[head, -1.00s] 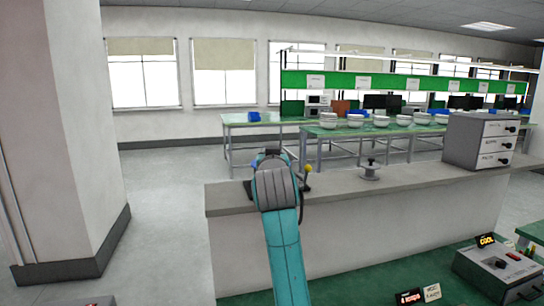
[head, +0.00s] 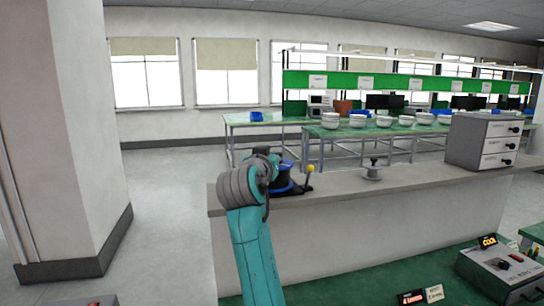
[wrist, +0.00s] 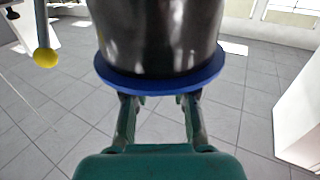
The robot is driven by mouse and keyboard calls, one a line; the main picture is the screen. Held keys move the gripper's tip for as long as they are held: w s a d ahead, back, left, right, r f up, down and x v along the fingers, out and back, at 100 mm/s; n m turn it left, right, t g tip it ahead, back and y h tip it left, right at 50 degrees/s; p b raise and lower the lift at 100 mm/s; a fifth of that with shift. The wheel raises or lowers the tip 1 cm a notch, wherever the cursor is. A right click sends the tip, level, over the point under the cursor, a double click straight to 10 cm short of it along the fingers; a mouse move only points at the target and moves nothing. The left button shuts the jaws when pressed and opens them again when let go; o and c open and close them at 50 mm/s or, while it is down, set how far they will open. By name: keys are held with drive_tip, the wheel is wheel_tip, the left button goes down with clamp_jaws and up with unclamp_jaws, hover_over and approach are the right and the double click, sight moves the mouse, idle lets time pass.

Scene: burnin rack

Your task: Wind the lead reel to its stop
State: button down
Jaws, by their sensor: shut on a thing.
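The lead reel (head: 286,186), dark with blue rims, stands on the grey counter in the head view, partly hidden behind my arm's end. A lever with a yellow ball (head: 310,168) sticks up at its right side. In the wrist view the reel's black drum (wrist: 160,35) and blue rim (wrist: 160,82) fill the upper middle, and the yellow ball (wrist: 45,57) is at upper left. My gripper (wrist: 160,100) is shut on part of the reel, its fingers reaching in under the blue rim. The fingertips and the gripped part are mostly hidden.
A grey spool-like fixture with a knob (head: 373,170) stands on the counter (head: 420,176) to the right. A grey drawer cabinet (head: 484,142) is at the counter's right end. A control box (head: 500,270) and small label signs (head: 422,296) are on the green surface in front.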

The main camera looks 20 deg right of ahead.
drive_tip(key=c, duration=1)
unclamp_jaws()
drive_tip(key=v, duration=1.2)
